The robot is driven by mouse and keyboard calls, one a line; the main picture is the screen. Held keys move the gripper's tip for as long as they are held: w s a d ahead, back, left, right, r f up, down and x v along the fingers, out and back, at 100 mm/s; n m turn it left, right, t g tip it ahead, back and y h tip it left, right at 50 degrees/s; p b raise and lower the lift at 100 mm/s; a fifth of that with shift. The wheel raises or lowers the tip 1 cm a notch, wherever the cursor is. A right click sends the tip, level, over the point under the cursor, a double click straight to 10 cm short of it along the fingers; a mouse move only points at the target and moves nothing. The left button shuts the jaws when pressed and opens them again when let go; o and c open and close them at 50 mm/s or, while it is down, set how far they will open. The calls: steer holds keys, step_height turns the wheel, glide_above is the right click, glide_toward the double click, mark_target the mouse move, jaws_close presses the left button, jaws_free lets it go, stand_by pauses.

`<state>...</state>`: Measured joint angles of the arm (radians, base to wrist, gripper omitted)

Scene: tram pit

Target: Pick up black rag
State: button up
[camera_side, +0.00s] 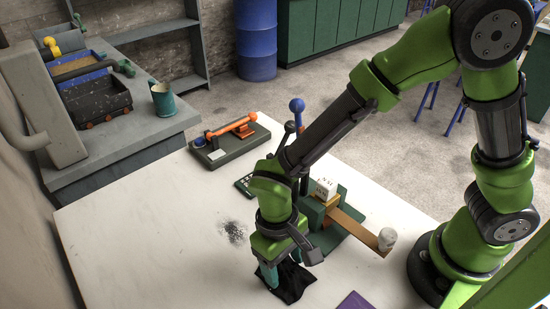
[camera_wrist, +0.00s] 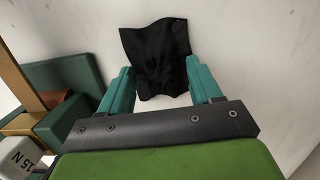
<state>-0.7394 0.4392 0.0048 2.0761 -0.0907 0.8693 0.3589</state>
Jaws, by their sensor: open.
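The black rag (camera_side: 291,284) lies crumpled on the white table near its front, under my gripper (camera_side: 270,275). In the wrist view the rag (camera_wrist: 156,58) is a dark, creased cloth. There my gripper (camera_wrist: 160,85) has its two teal fingers spread, one on each side of the rag's near part. The far part of the rag reaches beyond the fingertips. I cannot tell whether the fingertips touch the table or the cloth.
A green stand with a wooden beam (camera_side: 348,221) and a white weight block (camera_side: 325,187) is close beside my gripper. A glass jar (camera_side: 387,238) sits at the beam's end. A purple item (camera_side: 355,301) lies at the front edge. The table's left side (camera_side: 130,240) is clear.

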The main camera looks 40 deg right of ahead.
mark_target(284, 266)
steer(key=shift+c, duration=0.2)
steer(key=c, duration=1.1)
step_height(284, 266, up, 10)
